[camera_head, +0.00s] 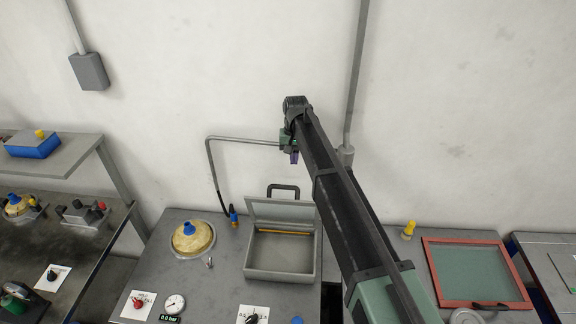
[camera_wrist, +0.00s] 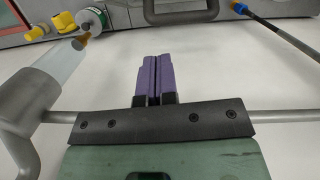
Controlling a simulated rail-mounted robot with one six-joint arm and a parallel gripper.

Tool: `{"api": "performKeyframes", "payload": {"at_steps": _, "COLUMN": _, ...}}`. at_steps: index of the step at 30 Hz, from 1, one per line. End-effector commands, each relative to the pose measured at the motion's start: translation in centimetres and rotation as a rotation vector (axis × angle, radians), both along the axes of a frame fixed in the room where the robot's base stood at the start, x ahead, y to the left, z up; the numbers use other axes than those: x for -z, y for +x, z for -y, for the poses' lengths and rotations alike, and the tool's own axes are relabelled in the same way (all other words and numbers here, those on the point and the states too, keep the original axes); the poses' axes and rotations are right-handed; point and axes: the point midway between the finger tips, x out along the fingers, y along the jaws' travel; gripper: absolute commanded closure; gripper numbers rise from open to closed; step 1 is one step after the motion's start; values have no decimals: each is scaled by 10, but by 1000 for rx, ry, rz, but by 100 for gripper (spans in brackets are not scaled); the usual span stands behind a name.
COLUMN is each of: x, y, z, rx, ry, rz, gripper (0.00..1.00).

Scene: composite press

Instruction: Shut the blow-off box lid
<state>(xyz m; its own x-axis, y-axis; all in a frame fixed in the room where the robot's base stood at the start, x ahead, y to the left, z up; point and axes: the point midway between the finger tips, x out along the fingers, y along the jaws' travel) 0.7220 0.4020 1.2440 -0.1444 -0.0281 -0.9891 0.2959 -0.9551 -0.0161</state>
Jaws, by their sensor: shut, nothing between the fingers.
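The blow-off box (camera_head: 283,276) is a grey open box on the middle bench in the head view. Its lid (camera_head: 280,211) stands raised along the back side of the box, with a dark handle (camera_head: 283,188) at its top edge. A dark handle (camera_wrist: 180,15) also shows at the top of the wrist view. My gripper (camera_head: 294,157) is above and behind the lid, near the wall, apart from the handle. Its purple fingers (camera_wrist: 153,78) are closed together with nothing between them. My arm covers the area just right of the box.
A bent grey pipe (camera_head: 208,165) with a blue-tipped nozzle (camera_head: 233,216) runs left of the box. A round yellowish part (camera_head: 193,239) with a blue knob sits left on the bench. A vertical conduit (camera_head: 355,80) stands behind my arm. A red-framed panel (camera_head: 478,272) lies right.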

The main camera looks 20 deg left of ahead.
Motion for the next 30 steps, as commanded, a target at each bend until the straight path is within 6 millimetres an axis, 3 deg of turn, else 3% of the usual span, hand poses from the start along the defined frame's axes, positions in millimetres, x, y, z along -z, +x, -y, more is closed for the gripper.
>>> {"api": "performKeyframes", "payload": {"at_steps": 1, "x": -6, "y": 22, "z": -24, "rx": 21, "ry": -10, "rz": -14, "gripper": 100}}
{"api": "performKeyframes", "payload": {"at_steps": 2, "x": -5, "y": 25, "z": -29, "rx": 36, "ry": -16, "rz": -23, "gripper": 100}}
{"api": "performKeyframes", "payload": {"at_steps": 11, "x": 6, "y": 22, "z": -26, "rx": 81, "ry": -28, "rz": -37, "gripper": 100}}
{"api": "performKeyframes", "payload": {"at_steps": 24, "x": 87, "y": 7, "z": -22, "rx": 80, "ry": -28, "rz": -36, "gripper": 100}}
{"api": "performKeyframes", "payload": {"at_steps": 30, "x": 98, "y": 4, "z": -21, "rx": 80, "ry": -28, "rz": -36, "gripper": 100}}
